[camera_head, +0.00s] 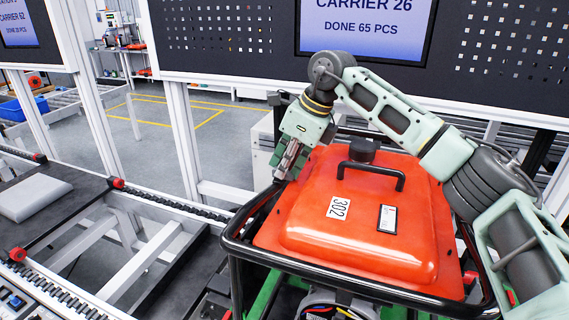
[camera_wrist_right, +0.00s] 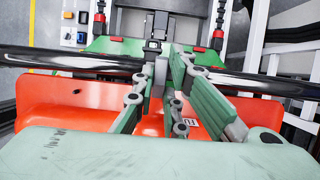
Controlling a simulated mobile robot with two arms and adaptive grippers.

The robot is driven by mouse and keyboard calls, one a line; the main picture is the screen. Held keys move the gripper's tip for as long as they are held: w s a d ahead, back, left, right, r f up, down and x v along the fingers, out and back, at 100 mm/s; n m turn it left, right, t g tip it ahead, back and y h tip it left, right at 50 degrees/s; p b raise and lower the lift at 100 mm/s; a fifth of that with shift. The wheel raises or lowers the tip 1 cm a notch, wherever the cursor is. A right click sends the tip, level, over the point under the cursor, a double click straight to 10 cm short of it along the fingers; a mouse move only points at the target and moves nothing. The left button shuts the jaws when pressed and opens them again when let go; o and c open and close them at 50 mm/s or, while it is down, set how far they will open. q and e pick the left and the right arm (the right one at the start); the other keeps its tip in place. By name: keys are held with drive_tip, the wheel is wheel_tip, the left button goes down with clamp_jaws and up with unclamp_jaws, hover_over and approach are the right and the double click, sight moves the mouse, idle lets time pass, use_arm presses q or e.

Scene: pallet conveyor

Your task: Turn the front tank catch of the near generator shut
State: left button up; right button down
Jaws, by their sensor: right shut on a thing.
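The near generator has a red tank (camera_head: 345,235) labelled 302, with a black cap (camera_head: 364,149) and handle on top, inside a black tube frame (camera_head: 300,268). My right gripper (camera_head: 289,163) reaches over the tank to its far left edge and points down beside the frame. In the right wrist view its green-padded fingers (camera_wrist_right: 163,82) are close together beside the black tube, in front of the red tank (camera_wrist_right: 65,105). They are shut on a small part at the tank's edge, the front tank catch; the fingers mostly hide it, so its angle cannot be told. My left gripper is out of view.
A conveyor with chain tracks (camera_head: 195,212) runs at the left, with a grey block (camera_head: 33,197) on a dark plate. A post (camera_head: 182,140) and a dark panel with a screen (camera_head: 365,25) stand behind the generator. Open floor (camera_head: 150,110) lies beyond.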

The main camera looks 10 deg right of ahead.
drive_tip(key=shift+r, duration=0.15)
drive_tip(key=c, duration=1.8)
unclamp_jaws()
drive_tip(key=shift+d, duration=0.15)
drive_tip(key=v, duration=1.1)
drive_tip(key=shift+d+r, duration=0.2)
drive_tip(key=shift+r, duration=0.15)
drive_tip(key=shift+s+f, duration=0.1)
drive_tip(key=shift+s, duration=0.15)
